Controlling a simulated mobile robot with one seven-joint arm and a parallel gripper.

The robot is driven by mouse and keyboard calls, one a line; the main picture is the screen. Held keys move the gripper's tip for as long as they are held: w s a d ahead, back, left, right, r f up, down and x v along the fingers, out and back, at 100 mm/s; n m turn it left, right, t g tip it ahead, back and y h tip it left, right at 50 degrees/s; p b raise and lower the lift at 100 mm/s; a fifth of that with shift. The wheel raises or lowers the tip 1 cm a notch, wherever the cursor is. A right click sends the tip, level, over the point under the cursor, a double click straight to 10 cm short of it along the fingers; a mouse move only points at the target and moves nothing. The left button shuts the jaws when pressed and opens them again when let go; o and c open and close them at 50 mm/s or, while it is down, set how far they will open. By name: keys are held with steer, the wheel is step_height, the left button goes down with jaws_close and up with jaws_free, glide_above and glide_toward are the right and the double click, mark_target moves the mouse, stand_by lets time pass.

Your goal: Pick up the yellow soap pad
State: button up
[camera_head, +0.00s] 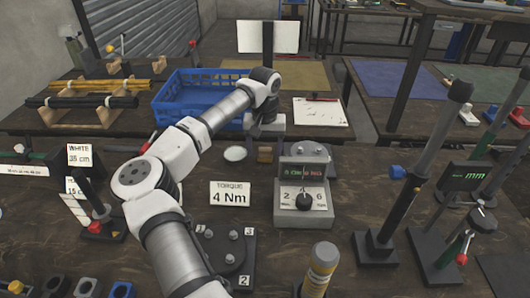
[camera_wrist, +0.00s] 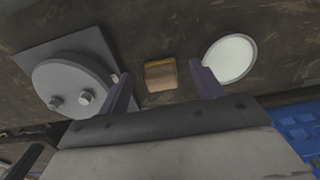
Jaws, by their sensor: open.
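The yellow soap pad (camera_wrist: 160,74) is a small brownish-yellow block lying on the dark table. In the wrist view it lies between the lines of my two open fingers, just beyond their tips, and nothing holds it. In the head view the soap pad (camera_head: 265,154) lies below my wrist, between a white disc and a grey round fixture. My gripper (camera_wrist: 158,84) is open and empty, with one finger on each side of the pad's position. In the head view the fingers are hard to make out at the end of my arm.
A white disc (camera_wrist: 230,58) lies right of the pad in the wrist view, and a grey round fixture with bolts (camera_wrist: 75,88) stands left. A grey dial box (camera_head: 303,195) stands nearer me. A blue crate (camera_head: 190,95) sits behind on the left.

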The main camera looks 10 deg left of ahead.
mark_target(265, 152)
steer(key=shift+f, duration=1.15)
steer(key=c, duration=1.1)
steer(key=shift+o, duration=0.2)
steer(key=shift+r, duration=0.1)
step_height(265, 152, up, 20)
steer(key=b, duration=0.2)
